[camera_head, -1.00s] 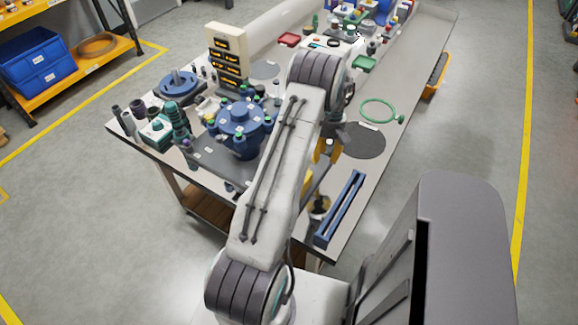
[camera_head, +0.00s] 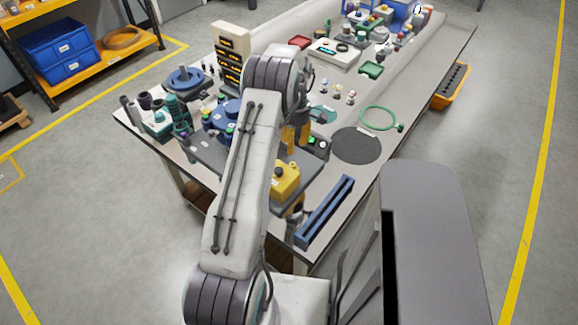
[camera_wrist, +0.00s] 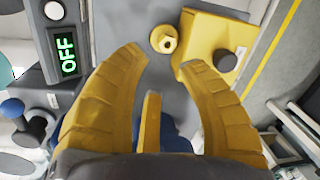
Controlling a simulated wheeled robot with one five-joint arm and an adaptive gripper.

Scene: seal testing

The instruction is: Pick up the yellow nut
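The yellow nut (camera_wrist: 164,40) is a small round piece with a hole, lying on a grey surface in the wrist view. It sits just past and between the fingertips of my gripper (camera_wrist: 166,66). The gripper's curved yellow fingers are spread open, with nothing between them. In the head view my gripper (camera_head: 294,138) hangs over the table beyond my arm.
A yellow block (camera_wrist: 207,36) with a dark knob stands close right of the nut; it also shows in the head view (camera_head: 286,180). A device with a green OFF display (camera_wrist: 66,56) is at the left. A blue rail (camera_head: 325,212) lies along the table's near edge.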

